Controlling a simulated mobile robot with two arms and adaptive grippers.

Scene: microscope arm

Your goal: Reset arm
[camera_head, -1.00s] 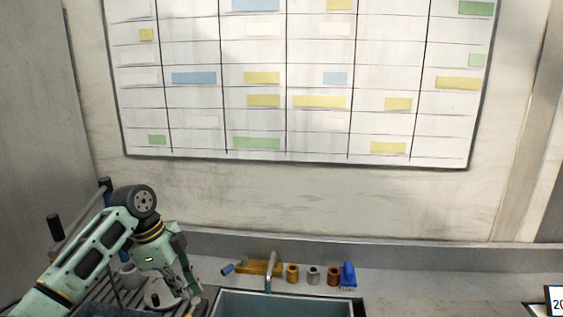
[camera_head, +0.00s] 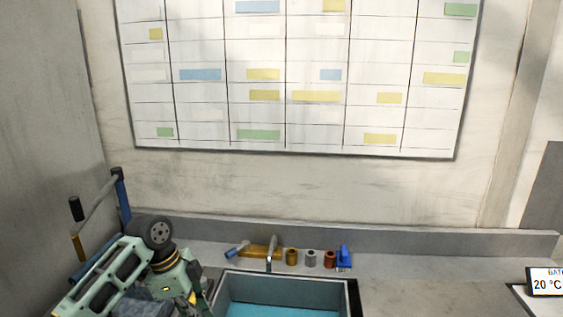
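My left arm comes in from the lower left of the head view, bent at a dark round joint. Its gripper (camera_head: 193,297) is low in the picture and mostly cut off or hidden behind the arm, so I cannot tell if it is open or holds anything. My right gripper is not in view. No microscope shows clearly. Behind my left arm stands a blue post with a grey slanted bar (camera_head: 97,202) and dark and yellow handle-like ends.
A sink (camera_head: 284,283) with blue water and a faucet (camera_head: 271,251) is at the bottom middle. Several small coloured items, including a blue brush (camera_head: 344,257), stand behind it. A display (camera_head: 546,282) reading 20 °C is at the right. A whiteboard hangs above.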

